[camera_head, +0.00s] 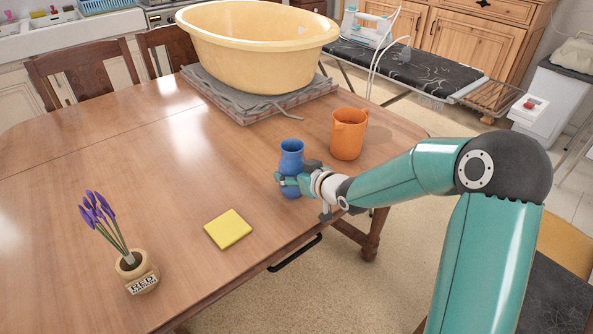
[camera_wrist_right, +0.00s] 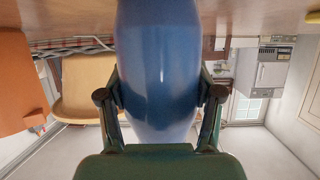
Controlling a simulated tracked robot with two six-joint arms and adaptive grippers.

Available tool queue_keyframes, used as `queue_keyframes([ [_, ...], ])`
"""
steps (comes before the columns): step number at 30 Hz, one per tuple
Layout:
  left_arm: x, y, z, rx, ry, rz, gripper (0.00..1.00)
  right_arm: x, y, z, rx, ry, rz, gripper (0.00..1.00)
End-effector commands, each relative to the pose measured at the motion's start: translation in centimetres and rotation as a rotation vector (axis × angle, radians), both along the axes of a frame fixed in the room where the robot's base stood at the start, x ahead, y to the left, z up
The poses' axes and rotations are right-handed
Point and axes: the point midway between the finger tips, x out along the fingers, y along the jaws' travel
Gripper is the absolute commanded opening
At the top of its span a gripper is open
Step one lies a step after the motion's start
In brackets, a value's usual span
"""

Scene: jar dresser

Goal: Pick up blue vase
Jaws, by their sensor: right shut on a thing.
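The blue vase (camera_head: 291,157) is upright at the right edge of the wooden table, with its rim and neck above my right gripper (camera_head: 290,182). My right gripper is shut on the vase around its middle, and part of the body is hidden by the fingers. In the right wrist view the blue vase (camera_wrist_right: 158,70) fills the middle, with a finger of my right gripper (camera_wrist_right: 160,98) touching each side. Whether the vase touches the table or is just above it, I cannot tell. My left gripper is not in view.
An orange jug (camera_head: 348,134) stands close behind and right of the vase. A yellow tub (camera_head: 258,62) sits on folded cloths at the back. A yellow square pad (camera_head: 228,229) and a flower pot (camera_head: 137,274) are to the left. The table (camera_head: 130,150) middle is clear.

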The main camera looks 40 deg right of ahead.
Motion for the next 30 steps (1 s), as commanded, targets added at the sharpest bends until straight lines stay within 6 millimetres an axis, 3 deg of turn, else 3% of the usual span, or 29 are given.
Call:
queue_keyframes([
  [1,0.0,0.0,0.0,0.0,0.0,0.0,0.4,0.0,0.0,0.0,0.0,0.0,0.0,0.28],
  [5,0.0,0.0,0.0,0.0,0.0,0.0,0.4,0.0,0.0,0.2,-0.001,-0.004,-0.001,0.09],
  [14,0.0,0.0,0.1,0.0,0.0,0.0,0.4,0.0,-0.1,0.4,-0.001,-0.005,-0.001,0.09],
  [20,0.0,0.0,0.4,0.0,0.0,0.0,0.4,0.0,-0.1,1.7,-0.003,-0.006,0.0,0.09],
  [26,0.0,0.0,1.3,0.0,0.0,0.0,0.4,0.0,-0.1,5.2,-0.004,-0.009,0.001,0.09],
  [30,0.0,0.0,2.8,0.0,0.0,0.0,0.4,0.0,-0.1,9.2,-0.004,-0.011,0.001,0.09],
])
